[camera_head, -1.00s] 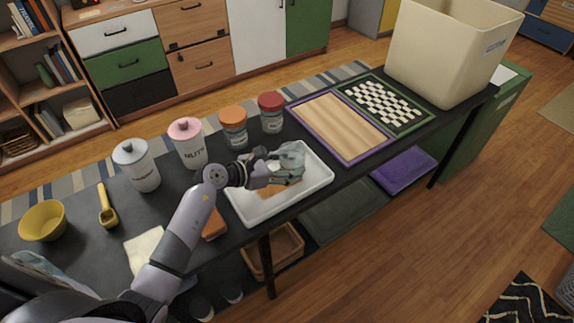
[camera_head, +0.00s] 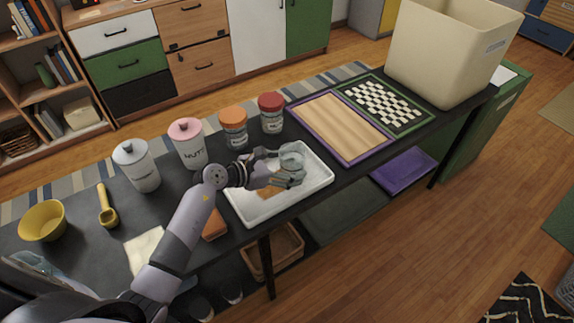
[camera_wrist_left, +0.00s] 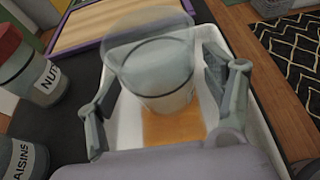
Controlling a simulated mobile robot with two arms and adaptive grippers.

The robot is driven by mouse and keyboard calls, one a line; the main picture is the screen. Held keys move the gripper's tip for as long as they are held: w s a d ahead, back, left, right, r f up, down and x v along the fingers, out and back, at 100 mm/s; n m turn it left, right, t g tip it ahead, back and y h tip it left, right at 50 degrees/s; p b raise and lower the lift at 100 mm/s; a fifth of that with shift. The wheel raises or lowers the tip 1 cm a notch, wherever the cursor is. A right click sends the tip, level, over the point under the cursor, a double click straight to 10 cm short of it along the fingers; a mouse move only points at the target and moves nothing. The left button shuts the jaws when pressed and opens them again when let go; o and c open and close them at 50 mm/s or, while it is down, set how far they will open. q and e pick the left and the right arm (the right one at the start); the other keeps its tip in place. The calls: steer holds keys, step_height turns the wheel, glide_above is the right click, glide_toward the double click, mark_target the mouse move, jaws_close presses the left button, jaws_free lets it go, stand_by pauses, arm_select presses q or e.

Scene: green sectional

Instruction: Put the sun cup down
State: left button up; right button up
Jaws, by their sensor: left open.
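A clear cup (camera_head: 292,154) with a pale lower part stands close to upright over the white tray (camera_head: 247,217). It also shows in the left wrist view (camera_wrist_left: 158,72), blurred. I cannot make out a sun mark on it. My left gripper (camera_head: 285,175) is open, with its fingers on either side of the cup; in the left wrist view the left gripper (camera_wrist_left: 165,95) has gaps beside the cup. An orange-brown patch (camera_wrist_left: 172,130) lies on the tray floor below the cup. Whether the cup's base touches the tray is hidden. My right gripper is not in view.
Jars with red (camera_head: 271,114), orange (camera_head: 233,127) and pink (camera_head: 190,143) lids stand behind the tray. A purple-edged wooden board (camera_head: 340,125) and a checkered board (camera_head: 384,106) lie to the right. A yellow bowl (camera_head: 43,220) and scoop (camera_head: 107,206) are at left.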

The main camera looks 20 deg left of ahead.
arm_select(q)
steer(key=b+v, duration=0.1)
steer(key=v, duration=0.9)
steer(key=shift+s+a+r, duration=0.1)
steer(key=shift+s+a, duration=0.15)
steer(key=shift+a, duration=0.05)
steer(key=shift+s+a+r, duration=0.35)
steer(key=shift+s, duration=0.15)
steer(key=shift+d, duration=0.1)
